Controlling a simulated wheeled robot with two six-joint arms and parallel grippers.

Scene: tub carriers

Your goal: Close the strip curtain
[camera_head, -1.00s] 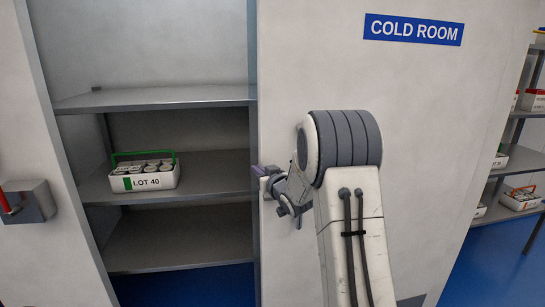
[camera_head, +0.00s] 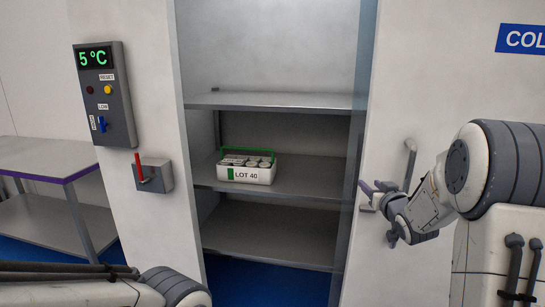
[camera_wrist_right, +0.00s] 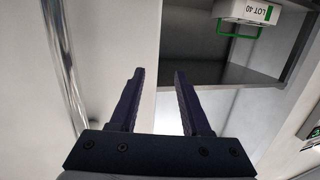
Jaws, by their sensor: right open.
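The doorway opening stands clear in the head view, with shelves behind it. I cannot make out separate hanging strips; a pale grey-blue vertical band (camera_head: 351,190) runs down the opening's right edge, and I cannot tell whether it is the strip curtain. My right gripper (camera_head: 374,194) is at that right edge, in front of the white panel, just left of a vertical handle (camera_head: 410,160). In the right wrist view the gripper (camera_wrist_right: 158,75) is open with nothing between its fingers; a shiny bar (camera_wrist_right: 62,65) is to the left. My left gripper is out of view.
A white LOT 40 tub (camera_head: 246,174) with a green handle sits on the middle shelf (camera_head: 310,182). Left of the opening are a red lever box (camera_head: 153,176) and a 5 °C control panel (camera_head: 105,100). A table (camera_head: 50,160) stands far left. A blue COLD ROOM sign (camera_head: 522,39) is partly cut off.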

